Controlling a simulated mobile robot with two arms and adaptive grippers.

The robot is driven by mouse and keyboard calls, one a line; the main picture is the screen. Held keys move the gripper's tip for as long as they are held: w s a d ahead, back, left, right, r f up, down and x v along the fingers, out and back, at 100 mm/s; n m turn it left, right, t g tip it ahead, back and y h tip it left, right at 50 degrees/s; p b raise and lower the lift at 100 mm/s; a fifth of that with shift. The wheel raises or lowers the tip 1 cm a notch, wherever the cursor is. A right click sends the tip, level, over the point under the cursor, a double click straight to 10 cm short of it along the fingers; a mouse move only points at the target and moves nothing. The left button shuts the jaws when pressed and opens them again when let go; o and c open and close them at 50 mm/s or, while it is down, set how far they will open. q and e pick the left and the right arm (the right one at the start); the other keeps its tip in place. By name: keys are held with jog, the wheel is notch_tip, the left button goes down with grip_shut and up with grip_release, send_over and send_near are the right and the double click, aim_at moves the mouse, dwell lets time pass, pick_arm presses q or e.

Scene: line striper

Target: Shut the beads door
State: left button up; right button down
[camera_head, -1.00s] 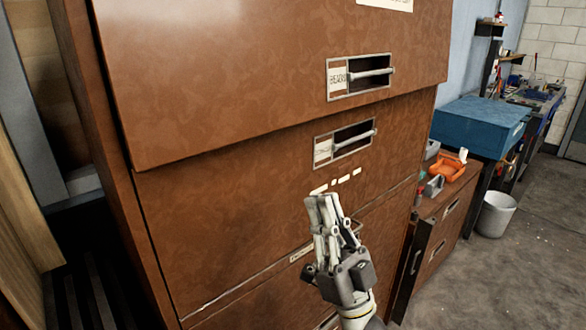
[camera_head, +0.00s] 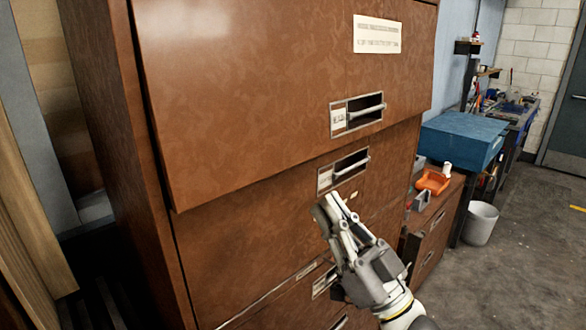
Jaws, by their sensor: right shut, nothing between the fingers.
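The beads door (camera_head: 240,110) is the large brown upper front of the cabinet. Its lower edge stands out from the panel below, so it is partly open. It carries a metal handle with a label holder (camera_head: 357,114); in the earlier frame that label reads like "BEADS". My right gripper (camera_head: 332,207) is shut and empty. It is in front of the panel below the door, just under the second handle (camera_head: 343,170). I cannot tell whether its fingertips touch the panel. My left gripper is not in view.
A white paper label (camera_head: 377,34) is on the door's upper part. To the right are a low brown cabinet (camera_head: 432,225) with an orange tray (camera_head: 433,181), a blue box (camera_head: 465,138) and a white bin (camera_head: 480,223). Floor at the lower right is clear.

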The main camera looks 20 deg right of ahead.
aim_at(276, 153)
jog(key=w+a+r+p, duration=0.1)
jog(key=w, duration=0.1)
jog(key=w+a+r+p, duration=0.1)
jog(key=w, duration=0.2)
jog(key=w+a+r+p, duration=0.1)
jog(key=w+p, duration=0.1)
jog(key=shift+w, duration=0.15)
jog(key=shift+w+a+f, duration=0.1)
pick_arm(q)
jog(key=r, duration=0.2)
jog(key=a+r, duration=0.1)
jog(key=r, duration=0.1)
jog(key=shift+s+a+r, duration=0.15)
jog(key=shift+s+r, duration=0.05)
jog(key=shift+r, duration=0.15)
